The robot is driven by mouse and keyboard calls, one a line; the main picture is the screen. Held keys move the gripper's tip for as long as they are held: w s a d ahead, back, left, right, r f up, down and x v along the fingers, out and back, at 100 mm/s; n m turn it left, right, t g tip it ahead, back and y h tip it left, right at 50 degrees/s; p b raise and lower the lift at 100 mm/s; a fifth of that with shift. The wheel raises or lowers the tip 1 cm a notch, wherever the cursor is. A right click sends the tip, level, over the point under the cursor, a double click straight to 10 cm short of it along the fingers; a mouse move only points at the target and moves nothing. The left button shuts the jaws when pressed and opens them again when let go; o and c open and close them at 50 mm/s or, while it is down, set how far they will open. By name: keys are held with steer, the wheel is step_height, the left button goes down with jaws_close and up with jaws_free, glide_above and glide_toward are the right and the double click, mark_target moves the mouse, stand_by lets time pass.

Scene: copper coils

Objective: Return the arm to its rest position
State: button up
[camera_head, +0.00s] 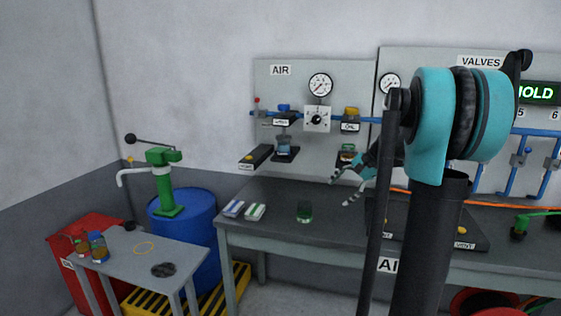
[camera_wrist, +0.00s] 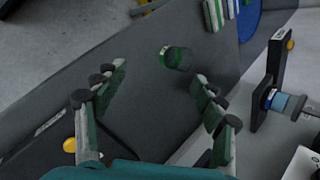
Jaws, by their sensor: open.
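My gripper (camera_head: 345,188) is above the dark bench in the head view, to the right of a small dark green cup-like object (camera_head: 304,211). Its jaws are apart with nothing between them. In the wrist view my gripper (camera_wrist: 165,105) shows two spread fingers, and the green object (camera_wrist: 177,58) stands on the bench beyond them, not touched. My raised arm covers the middle right of the head view and hides part of the bench and wall panels.
The bench (camera_head: 270,193) carries two small boxes (camera_head: 244,210) at its left. The air panel (camera_head: 280,95) with gauge stands behind. A small grey table (camera_head: 140,280), a blue barrel (camera_head: 198,225) and a red cabinet (camera_head: 62,270) are at left. Open air lies above the bench's left part.

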steer(key=s+f+n+h, duration=0.2)
steer(key=s+f, duration=0.4)
steer(key=s, duration=0.3)
steer(key=s+a+f+n+h, duration=0.1)
steer(key=s+f+n, duration=0.4)
steer(key=s, duration=0.5)
steer(key=s+a+f+n+t+h, duration=0.1)
steer(key=s+f+n+h, duration=0.2)
steer(key=s+f, duration=0.5)
steer(key=shift+s+a+n, duration=0.15)
steer(key=shift+s+n, duration=0.25)
steer(key=shift+s, duration=0.6)
